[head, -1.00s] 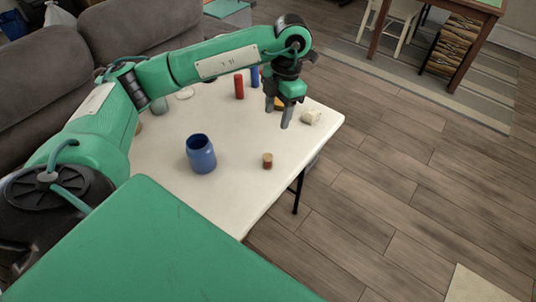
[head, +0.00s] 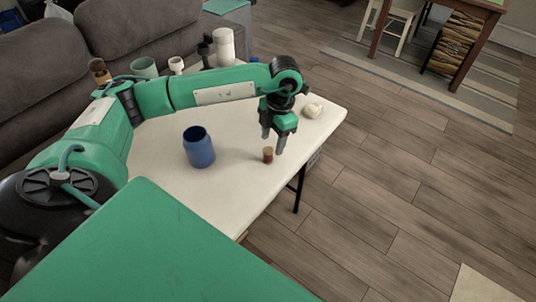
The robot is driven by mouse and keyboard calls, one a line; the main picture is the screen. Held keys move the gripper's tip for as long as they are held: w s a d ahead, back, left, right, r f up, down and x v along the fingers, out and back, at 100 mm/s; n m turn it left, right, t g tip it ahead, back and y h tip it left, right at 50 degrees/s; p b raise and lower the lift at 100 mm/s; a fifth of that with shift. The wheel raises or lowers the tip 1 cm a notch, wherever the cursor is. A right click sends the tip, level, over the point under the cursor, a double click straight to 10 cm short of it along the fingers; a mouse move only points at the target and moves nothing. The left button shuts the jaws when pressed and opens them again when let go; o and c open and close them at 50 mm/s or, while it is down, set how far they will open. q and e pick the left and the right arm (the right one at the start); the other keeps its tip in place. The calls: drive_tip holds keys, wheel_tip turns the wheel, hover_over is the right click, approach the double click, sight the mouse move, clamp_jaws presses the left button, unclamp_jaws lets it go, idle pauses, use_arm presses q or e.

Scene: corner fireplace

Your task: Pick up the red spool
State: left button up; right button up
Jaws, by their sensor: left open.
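The red spool (head: 267,156), small and dark red with a tan top, stands upright on the white table near its right edge. My left gripper (head: 273,143) points down over the table just above the spool, with its jaws open and empty. In the picture one fingertip lies just above the spool and the other just to its right. I cannot tell whether either finger touches it. My right gripper is out of view.
A blue jar (head: 199,149) stands left of the spool on the white table (head: 225,190). A whitish lump (head: 313,110) lies near the far right corner. Behind my arm are a white bottle (head: 224,47), a dark bottle (head: 204,54) and a greenish cup (head: 144,68). A grey sofa (head: 45,60) borders the table.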

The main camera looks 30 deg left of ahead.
sight(268, 150)
use_arm(q)
drive_tip(key=shift+s+a+f+p, duration=0.1)
drive_tip(key=shift+s+a+f, duration=0.05)
drive_tip(key=shift+f, duration=0.75)
drive_tip(key=shift+s+a+f+p, duration=0.1)
drive_tip(key=shift+s+a+f, duration=0.1)
drive_tip(key=shift+f, duration=0.7)
drive_tip(key=shift+s+a+f+p, duration=0.1)
drive_tip(key=shift+s+f, duration=0.05)
drive_tip(key=shift+f, duration=0.75)
drive_tip(key=c, duration=1)
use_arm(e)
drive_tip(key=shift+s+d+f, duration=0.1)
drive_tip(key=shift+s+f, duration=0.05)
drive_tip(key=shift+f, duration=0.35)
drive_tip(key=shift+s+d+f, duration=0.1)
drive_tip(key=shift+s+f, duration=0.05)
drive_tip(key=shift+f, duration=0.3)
use_arm(q)
drive_tip(key=shift+r, duration=0.1)
